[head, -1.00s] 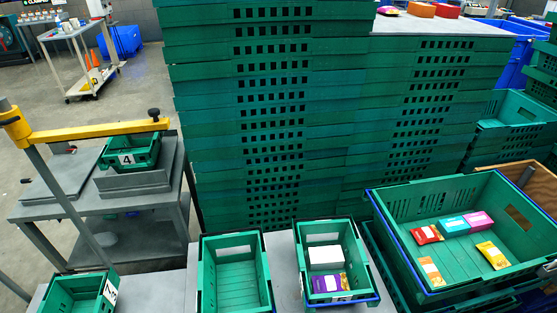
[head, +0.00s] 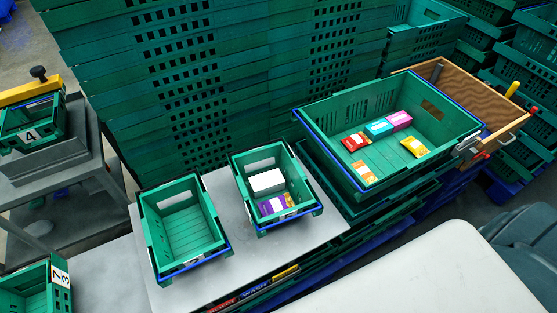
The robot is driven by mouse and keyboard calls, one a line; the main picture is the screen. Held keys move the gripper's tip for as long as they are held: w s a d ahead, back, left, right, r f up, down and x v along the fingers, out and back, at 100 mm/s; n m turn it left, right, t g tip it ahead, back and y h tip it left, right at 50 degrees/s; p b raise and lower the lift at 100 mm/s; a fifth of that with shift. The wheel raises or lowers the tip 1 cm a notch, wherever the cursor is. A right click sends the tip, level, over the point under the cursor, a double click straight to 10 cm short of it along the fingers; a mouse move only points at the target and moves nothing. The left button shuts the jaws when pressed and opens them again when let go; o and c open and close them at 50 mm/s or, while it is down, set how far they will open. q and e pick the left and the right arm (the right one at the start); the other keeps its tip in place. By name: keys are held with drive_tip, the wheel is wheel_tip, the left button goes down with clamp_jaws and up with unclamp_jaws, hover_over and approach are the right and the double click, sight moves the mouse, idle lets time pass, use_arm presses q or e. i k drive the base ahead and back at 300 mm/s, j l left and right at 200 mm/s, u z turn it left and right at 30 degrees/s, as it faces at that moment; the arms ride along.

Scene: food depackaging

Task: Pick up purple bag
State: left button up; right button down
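The purple bag (head: 271,207), with a yellow part at its right end, lies at the front of a small green crate (head: 234,168) in the middle of the head view. A white box (head: 266,181) lies behind it in the same crate. The crate's front wall is close to the bag. Neither of my grippers shows in the head view.
An empty small green crate (head: 146,215) stands to the left on the grey table (head: 325,232). A large green crate (head: 335,118) at right holds several packets and boxes. Tall green crate stacks (head: 150,60) stand behind. A pale surface (head: 440,275) fills the lower right.

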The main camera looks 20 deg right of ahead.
sight(284, 202)
drive_tip(key=z, duration=0.7)
drive_tip(key=i+l, duration=0.1)
drive_tip(key=l, duration=0.2)
